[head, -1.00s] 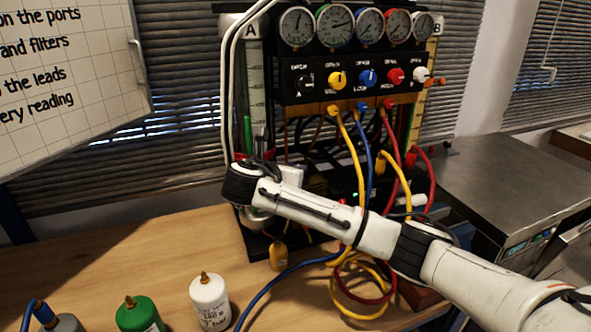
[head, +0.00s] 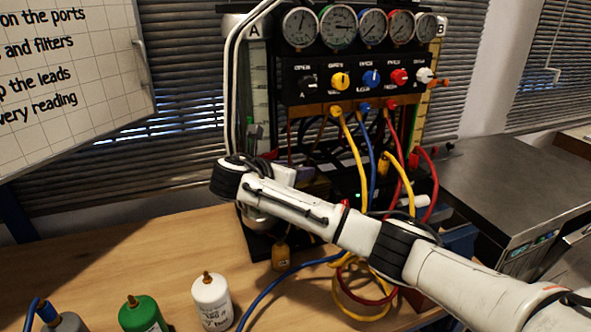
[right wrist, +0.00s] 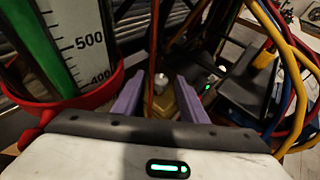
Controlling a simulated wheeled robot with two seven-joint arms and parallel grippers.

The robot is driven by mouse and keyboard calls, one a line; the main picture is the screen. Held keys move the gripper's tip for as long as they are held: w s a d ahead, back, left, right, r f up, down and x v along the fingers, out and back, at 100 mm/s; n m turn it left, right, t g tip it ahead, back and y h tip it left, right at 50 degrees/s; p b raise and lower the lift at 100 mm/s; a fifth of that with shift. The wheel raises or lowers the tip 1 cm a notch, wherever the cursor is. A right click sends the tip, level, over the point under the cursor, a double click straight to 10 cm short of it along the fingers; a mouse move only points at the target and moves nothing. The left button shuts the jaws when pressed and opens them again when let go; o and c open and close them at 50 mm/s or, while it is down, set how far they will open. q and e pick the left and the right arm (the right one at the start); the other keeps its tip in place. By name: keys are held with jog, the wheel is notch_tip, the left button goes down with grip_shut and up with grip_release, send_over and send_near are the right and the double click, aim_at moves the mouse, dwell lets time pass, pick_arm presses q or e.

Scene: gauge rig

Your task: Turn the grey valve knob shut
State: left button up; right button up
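The gauge rig (head: 345,60) carries a row of knobs below its dials. Its leftmost knob (head: 309,83) looks dark grey or black, and its rightmost knob (head: 424,76) is pale, almost white. I cannot tell which is the grey valve knob. My right gripper (right wrist: 160,95) has its two purple fingers apart at the rig's lower left, below the knob row. A brass-coloured fitting (right wrist: 162,101) with a metal top shows in or beyond the gap; contact is unclear. In the head view, my right arm largely hides this spot. My left gripper is out of view.
A graduated cylinder (right wrist: 80,42) with a red collar stands close left of my right gripper. Yellow, blue and red leads (head: 357,160) hang at the right. White (head: 211,300) and green (head: 141,314) bottles stand on the wooden bench (head: 150,255).

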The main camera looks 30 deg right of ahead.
jog(key=v, duration=1)
jog(key=shift+a, duration=0.15)
jog(key=shift+s, duration=0.15)
jog(key=s+d+f+n+t+h+b, duration=0.1)
jog(key=s+d+f+n+t+b, duration=0.15)
jog(key=f+n+t+b, duration=0.35)
jog(key=w+d, duration=0.2)
jog(key=w+d+r+m+p, duration=0.1)
jog(key=w+d, duration=0.1)
jog(key=w+d+m+p, duration=0.1)
jog(key=w+d, duration=0.1)
jog(key=shift+d+r+t, duration=0.15)
jog(key=shift+d+t, duration=0.15)
jog(key=shift+c, duration=0.3)
